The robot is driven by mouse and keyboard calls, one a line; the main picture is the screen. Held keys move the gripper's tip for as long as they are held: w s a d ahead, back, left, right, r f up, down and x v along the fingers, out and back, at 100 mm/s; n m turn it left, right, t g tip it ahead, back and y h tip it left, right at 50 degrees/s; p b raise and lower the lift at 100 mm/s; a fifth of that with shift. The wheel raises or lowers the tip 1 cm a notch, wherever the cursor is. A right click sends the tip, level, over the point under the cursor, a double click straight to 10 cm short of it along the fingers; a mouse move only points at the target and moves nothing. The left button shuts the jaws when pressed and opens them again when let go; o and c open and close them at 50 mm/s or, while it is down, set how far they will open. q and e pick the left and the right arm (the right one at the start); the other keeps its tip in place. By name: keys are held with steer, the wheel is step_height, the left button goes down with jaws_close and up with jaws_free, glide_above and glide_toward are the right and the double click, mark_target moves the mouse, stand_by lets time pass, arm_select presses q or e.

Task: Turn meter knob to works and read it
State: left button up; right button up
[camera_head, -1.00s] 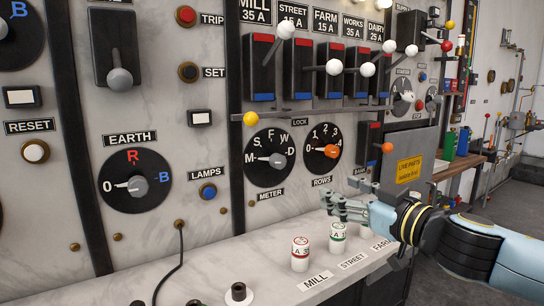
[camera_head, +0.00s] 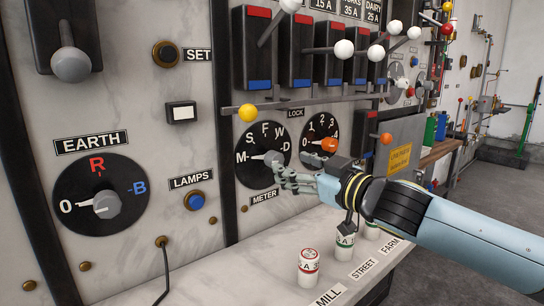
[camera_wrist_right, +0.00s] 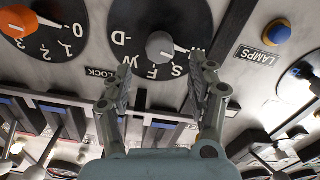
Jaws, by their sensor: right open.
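The meter dial (camera_head: 247,174) is a round black dial with white letters M, S, F, W, D and a grey knob (camera_head: 273,158). The knob's white pointer is toward M, on the left side. The METER label (camera_head: 264,197) is below. My right gripper (camera_head: 283,180) is open and empty, just in front of the lower right of this dial. In the right wrist view, the grey knob (camera_wrist_right: 160,46) shows beyond and between the two spread fingers (camera_wrist_right: 160,75), apart from them as far as I can tell. My left gripper is not in view.
Right of the meter is a dial with an orange knob (camera_head: 329,145). Above run a bar with a yellow ball (camera_head: 248,112) and several levers with white balls (camera_head: 344,48). Below, a ledge (camera_head: 240,275) carries red- and green-banded white fuses (camera_head: 308,268).

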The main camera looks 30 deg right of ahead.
mark_target(278, 161)
steer(key=shift+w+a+f, duration=0.1)
steer(key=shift+w, duration=0.9)
steer(key=w+b, duration=0.2)
steer(key=w, duration=0.2)
steer(key=shift+w+a, duration=0.15)
steer(key=shift+w, duration=0.05)
steer(key=shift+w+a+b, duration=0.1)
steer(key=shift+w+b, duration=0.2)
steer(key=shift+w, duration=0.25)
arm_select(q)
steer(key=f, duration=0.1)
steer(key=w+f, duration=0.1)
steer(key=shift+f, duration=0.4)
